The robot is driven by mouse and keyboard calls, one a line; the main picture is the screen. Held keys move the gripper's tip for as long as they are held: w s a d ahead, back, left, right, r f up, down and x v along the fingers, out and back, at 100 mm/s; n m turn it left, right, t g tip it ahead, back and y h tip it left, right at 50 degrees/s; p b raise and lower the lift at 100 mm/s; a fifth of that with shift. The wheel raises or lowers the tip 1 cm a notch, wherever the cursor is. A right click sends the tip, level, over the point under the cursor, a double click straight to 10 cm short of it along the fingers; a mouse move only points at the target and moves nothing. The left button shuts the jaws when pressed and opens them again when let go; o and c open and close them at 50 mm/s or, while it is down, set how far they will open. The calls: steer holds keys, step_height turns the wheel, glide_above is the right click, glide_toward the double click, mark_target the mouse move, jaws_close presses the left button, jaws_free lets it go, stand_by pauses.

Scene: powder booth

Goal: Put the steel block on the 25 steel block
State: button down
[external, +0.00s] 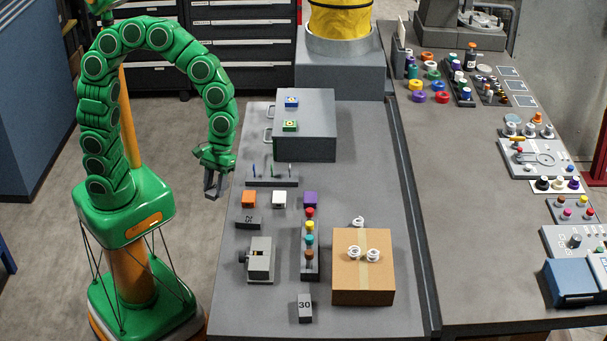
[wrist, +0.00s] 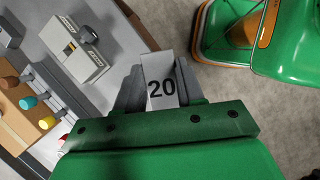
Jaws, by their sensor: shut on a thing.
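My gripper (external: 212,188) hangs beside the left edge of the near table, over the floor. In the wrist view its jaws are shut on a light grey steel block (wrist: 160,78) marked 20. In the external view this block is hard to tell from the grey fingers. A dark steel block (external: 248,223) lies on the table to the right of and below my gripper; its sideways mark looks like 25. It is apart from my gripper, and I cannot make it out in the wrist view. Another steel block (external: 305,308), marked 30, stands near the table's front.
A grey vise (external: 260,259) sits just in front of the dark block and shows in the wrist view (wrist: 82,48). Orange (external: 249,199), white and purple cubes lie behind it. A peg rack (external: 310,262) and cardboard box (external: 362,282) stand to the right. The front-left table is bare.

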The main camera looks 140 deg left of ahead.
steer(key=s+r+n+t+y, duration=0.1)
steer(key=s+n+t, duration=0.1)
steer(key=s+n, duration=0.45)
glide_above(248, 221)
steer(key=shift+m, duration=0.45)
steer(key=f, duration=0.8)
steer(key=shift+s+d+f, duration=0.2)
steer(key=shift+s+d, duration=0.15)
steer(key=shift+s, duration=0.05)
steer(key=shift+w+a+f, duration=0.3)
steer(key=shift+w+f, duration=0.2)
steer(key=shift+f, duration=1.7)
steer(key=shift+f, duration=0.1)
steer(key=c, duration=0.7)
jaws_free()
